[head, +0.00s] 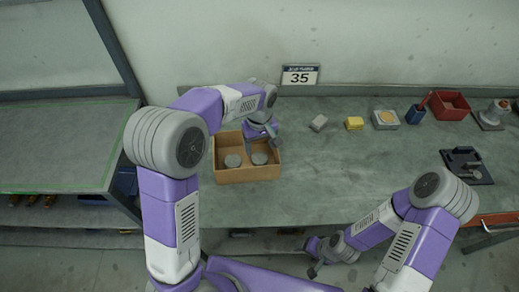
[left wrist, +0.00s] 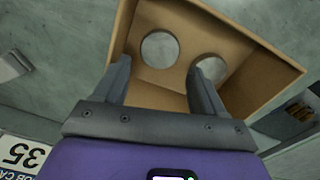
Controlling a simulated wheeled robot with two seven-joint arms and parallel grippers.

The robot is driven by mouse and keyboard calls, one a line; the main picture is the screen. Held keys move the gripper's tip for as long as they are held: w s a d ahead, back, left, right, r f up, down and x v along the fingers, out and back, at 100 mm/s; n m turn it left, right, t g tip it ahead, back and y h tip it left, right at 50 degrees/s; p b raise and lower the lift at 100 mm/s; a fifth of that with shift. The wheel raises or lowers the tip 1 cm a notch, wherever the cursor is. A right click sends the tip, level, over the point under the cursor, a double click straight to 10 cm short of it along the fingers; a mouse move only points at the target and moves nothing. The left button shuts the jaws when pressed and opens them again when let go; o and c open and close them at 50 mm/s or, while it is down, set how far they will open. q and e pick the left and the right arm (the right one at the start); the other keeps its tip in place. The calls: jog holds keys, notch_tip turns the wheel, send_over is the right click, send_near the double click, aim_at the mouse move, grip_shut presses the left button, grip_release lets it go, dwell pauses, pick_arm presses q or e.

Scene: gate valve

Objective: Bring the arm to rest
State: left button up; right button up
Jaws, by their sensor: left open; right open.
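My left gripper (head: 266,140) is above the back right part of a brown open box (head: 249,174) on the bench. In the left wrist view the left gripper (left wrist: 160,72) has its two fingers apart with nothing between them, over the same box (left wrist: 262,44).
The green-grey bench (head: 330,185) has free room right of the box. Along its back stand a grey block (head: 319,123), a yellow block (head: 354,123), a blue cup (head: 416,114) and a red bin (head: 449,105). A dark fixture (head: 467,166) sits at right. A sign (head: 300,75) stands behind.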

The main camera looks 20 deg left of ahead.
pick_arm(q)
jog(key=shift+r, duration=0.95)
